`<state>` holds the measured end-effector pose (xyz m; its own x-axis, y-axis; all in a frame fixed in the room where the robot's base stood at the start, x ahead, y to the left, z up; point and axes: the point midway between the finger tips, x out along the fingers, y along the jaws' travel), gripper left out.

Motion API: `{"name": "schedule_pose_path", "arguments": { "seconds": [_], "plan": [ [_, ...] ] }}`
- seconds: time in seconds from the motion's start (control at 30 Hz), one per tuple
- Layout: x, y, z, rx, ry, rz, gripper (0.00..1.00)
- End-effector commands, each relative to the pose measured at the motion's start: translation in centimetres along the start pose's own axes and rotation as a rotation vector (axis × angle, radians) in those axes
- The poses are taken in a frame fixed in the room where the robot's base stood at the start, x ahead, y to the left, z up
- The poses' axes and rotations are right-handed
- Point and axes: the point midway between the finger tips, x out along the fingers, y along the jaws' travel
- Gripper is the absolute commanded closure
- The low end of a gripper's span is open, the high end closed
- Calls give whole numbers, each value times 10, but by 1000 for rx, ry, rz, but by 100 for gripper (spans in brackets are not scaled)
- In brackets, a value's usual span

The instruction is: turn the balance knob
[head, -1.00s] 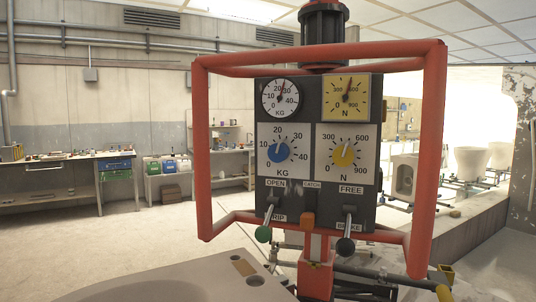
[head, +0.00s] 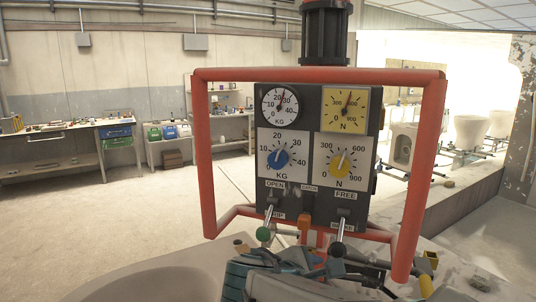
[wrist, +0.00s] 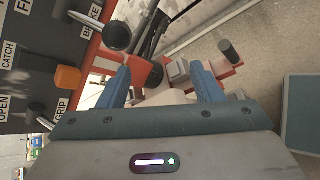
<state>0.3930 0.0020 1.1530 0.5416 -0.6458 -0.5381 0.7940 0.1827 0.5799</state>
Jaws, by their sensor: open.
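A dark control panel (head: 290,185) in a red tube frame carries two knobs. The blue knob (head: 278,159) has a KG scale, and the yellow knob (head: 340,166) to its right has an N scale. A white KG dial (head: 280,105) and a yellow N dial (head: 346,112) sit above them. No label reading "balance" can be made out. My gripper (wrist: 162,78) is open and empty in the wrist view, its blue fingers apart below the panel's lower edge. In the head view it is low in front of the panel, apart from both knobs, which the wrist view does not show.
Below the knobs stand a green-tipped OPEN/GRIP lever (head: 264,234), an orange catch (head: 304,226) and a dark-tipped FREE/BRAKE lever (head: 339,248). The red frame (head: 207,150) surrounds the panel. Workbenches (head: 75,150) line the left wall; open floor lies before them.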

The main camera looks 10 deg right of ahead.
Motion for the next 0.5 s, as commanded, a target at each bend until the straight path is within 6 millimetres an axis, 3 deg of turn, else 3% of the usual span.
{"name": "schedule_pose_path", "arguments": {
  "seconds": [0.03,0.2,0.33,0.5],
  "plan": [
    [-23,34,9,-104,-30,93,41],
    [-85,114,13,-396,-161,382,41],
    [-125,151,11,-525,-244,536,41],
    [-147,170,8,-591,-298,622,41]
  ]
}}
